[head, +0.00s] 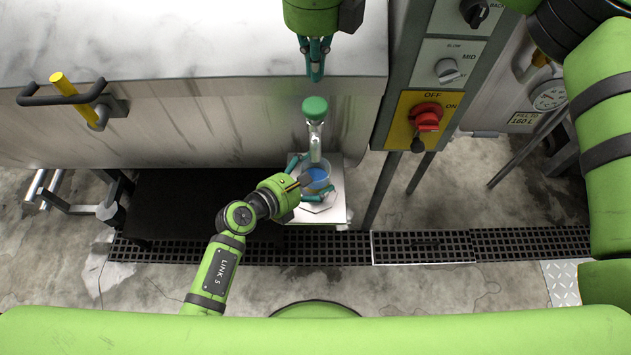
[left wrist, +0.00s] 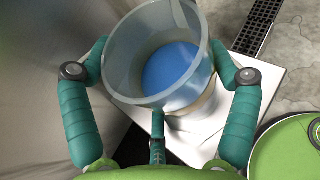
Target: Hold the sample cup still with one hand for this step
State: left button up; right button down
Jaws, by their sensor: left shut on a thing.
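The sample cup (head: 319,173) is a translucent cup with blue liquid in it, on a small white stand below the tap. In the left wrist view the cup (left wrist: 160,50) fills the upper middle, its round mouth open and the blue in its bottom. My left gripper (head: 311,177) is shut on the cup, with teal fingers around its sides. A tap with a green knob (head: 315,107) stands directly above the cup in the head view. My right gripper (head: 316,76) hangs above the green knob, apart from it, and appears empty; its finger opening is unclear.
The white stand (head: 334,214) sits beside a dark platform (head: 200,205). The steel drum housing (head: 200,130) rises behind, with a yellow-handled lever (head: 75,95) at left. A control panel with a red switch (head: 426,117) stands right of the tap. A floor drain grate (head: 420,247) runs in front.

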jog(key=shift+r, duration=0.2)
pick_arm(q)
jog(key=o, duration=1)
jog(key=shift+c, duration=0.2)
jog(key=v, duration=1.2)
pick_arm(e)
jog(key=shift+f, duration=0.1)
